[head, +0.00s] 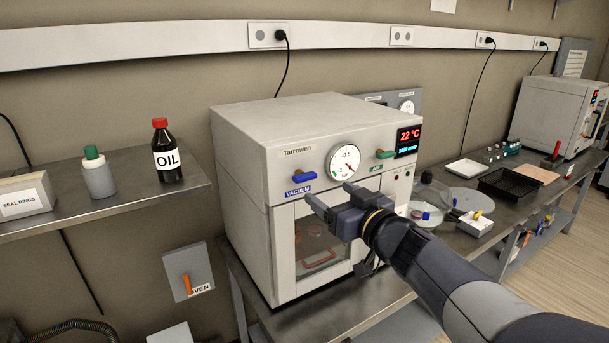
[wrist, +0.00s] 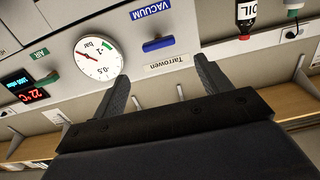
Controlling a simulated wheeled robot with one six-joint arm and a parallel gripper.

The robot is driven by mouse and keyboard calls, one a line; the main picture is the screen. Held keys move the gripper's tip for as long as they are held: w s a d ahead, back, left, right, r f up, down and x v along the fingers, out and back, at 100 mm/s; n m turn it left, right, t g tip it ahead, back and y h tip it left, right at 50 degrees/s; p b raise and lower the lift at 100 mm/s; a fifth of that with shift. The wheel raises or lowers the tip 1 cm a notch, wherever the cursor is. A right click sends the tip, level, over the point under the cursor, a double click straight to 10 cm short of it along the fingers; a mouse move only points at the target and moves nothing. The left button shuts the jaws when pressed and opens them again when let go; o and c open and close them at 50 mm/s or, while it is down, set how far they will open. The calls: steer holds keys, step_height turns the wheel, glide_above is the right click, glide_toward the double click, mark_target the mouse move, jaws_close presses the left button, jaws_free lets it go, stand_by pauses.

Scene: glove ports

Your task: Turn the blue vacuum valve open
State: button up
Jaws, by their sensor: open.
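The blue vacuum valve (head: 302,177) is a bar-shaped handle on the upper left front of the grey oven, above a blue VACUUM label (head: 298,191). Its bar lies roughly level. My gripper (head: 320,189) is open and empty, in front of the oven and a little below and right of the valve. In the wrist view, which is turned over, the blue handle (wrist: 158,44) shows beyond the two fingertips, apart from them. Nothing hides the handle in either view.
A round pressure gauge (head: 343,162) and a green AIR valve (head: 385,154) sit right of the blue valve. The oven's glass door (head: 312,262) is shut below. An oil bottle (head: 166,152) stands on the left shelf. A glass dome (head: 433,196) stands on the bench at right.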

mark_target(308, 177)
steer(key=x, duration=0.9)
steer(key=shift+w+a+p, duration=0.15)
steer(key=shift+w+p, duration=0.05)
steer(key=shift+p, duration=0.15)
steer(key=shift+c, duration=0.4)
steer(key=c, duration=0.9)
